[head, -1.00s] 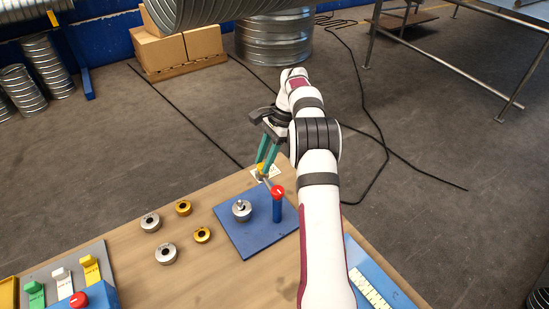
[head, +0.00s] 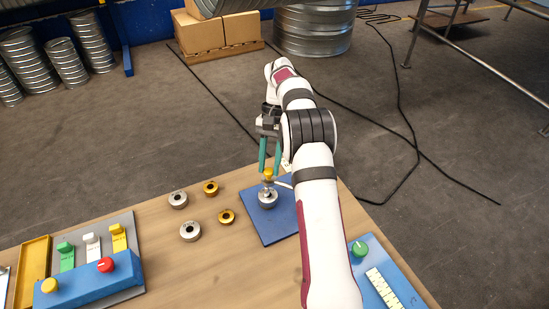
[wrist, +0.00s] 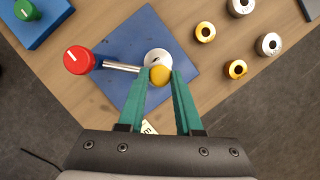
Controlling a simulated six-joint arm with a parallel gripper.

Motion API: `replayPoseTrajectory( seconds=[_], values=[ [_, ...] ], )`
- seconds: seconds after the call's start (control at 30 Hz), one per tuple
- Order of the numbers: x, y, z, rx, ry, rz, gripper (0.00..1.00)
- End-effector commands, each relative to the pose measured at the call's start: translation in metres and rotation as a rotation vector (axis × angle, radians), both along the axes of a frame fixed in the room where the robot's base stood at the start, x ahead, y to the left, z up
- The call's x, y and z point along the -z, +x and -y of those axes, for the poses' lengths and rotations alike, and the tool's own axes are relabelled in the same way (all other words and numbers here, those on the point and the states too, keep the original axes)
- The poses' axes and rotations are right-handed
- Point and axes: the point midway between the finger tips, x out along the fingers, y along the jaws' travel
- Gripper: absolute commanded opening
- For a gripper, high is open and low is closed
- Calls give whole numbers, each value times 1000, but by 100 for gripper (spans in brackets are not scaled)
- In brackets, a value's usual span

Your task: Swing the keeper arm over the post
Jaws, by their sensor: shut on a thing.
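The keeper arm (wrist: 121,67) is a silver rod running from a red-capped blue pivot (wrist: 77,60) to a yellow knob (wrist: 160,75). My gripper (wrist: 161,78) has its green fingers shut on the yellow knob. The post, a silver round piece (wrist: 156,57), stands on a blue plate (wrist: 140,34). In the wrist view the rod's end and knob overlap the post's near edge. In the head view the knob (head: 268,172) is directly above the post (head: 267,197). My arm hides the red-capped pivot there.
Several silver and yellow rings (head: 190,231) lie left of the plate on the wooden table (head: 200,270). A blue control box (head: 85,285) with red and yellow knobs is at the front left. Another blue panel (head: 372,285) with a green knob is at the right.

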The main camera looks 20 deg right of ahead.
Motion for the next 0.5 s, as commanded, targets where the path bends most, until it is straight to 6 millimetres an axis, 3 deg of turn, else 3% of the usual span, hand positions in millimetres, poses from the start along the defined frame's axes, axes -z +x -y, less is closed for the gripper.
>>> replayPoseTrajectory(
  seconds=[0.5],
  values=[
    [0, -8, -11, -134, 0, 2, 0]
  ],
)
